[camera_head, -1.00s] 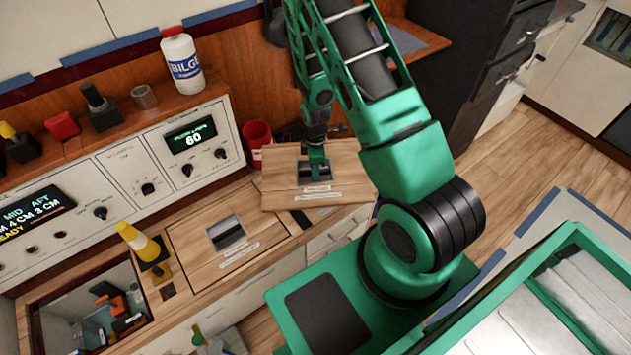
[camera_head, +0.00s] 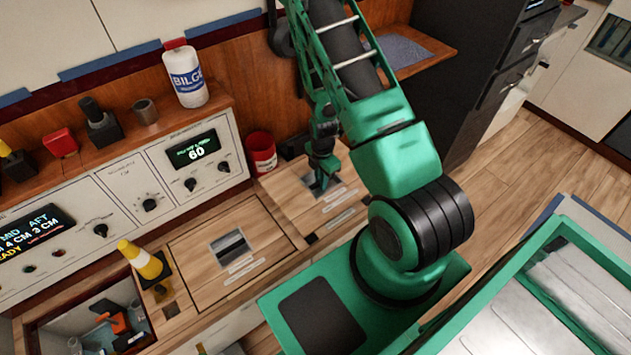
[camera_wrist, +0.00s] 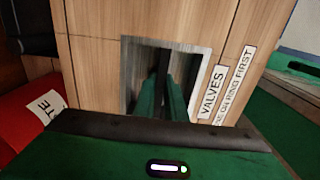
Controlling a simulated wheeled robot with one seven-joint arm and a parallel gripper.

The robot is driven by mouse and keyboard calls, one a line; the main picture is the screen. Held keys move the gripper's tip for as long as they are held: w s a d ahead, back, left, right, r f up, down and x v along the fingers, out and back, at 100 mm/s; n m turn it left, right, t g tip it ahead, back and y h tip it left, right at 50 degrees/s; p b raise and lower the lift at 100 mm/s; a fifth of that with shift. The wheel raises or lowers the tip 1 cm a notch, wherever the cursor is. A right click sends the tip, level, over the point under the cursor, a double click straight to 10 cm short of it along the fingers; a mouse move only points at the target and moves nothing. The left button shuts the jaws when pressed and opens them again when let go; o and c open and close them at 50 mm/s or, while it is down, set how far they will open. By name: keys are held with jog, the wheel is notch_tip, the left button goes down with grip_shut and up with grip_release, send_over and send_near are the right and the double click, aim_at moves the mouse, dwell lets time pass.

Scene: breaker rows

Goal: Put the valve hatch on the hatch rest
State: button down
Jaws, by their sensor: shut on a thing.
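The valve hatch (camera_head: 290,198) is a pale wooden panel with white labels, at the right end of the counter in the head view. The wrist view shows its "VALVES" label (camera_wrist: 211,92) beside a square metal recess. My gripper (camera_head: 322,185) is over that recess, with its green fingers (camera_wrist: 160,97) down inside and shut on the hatch's grip. The hatch lies roughly in line with the counter edges. I cannot tell whether it touches the surface below. No separate hatch rest can be made out.
A second hatch (camera_head: 190,262) lies flush left of it. A red cup (camera_head: 262,155) is close behind the held hatch. The control panel (camera_head: 120,190) borders the counter's back.

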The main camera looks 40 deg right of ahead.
jog(key=shift+d+f, duration=0.15)
jog(key=shift+f, duration=2.9)
jog(key=c, duration=1.8)
grip_release()
jog(key=shift+f, duration=0.1)
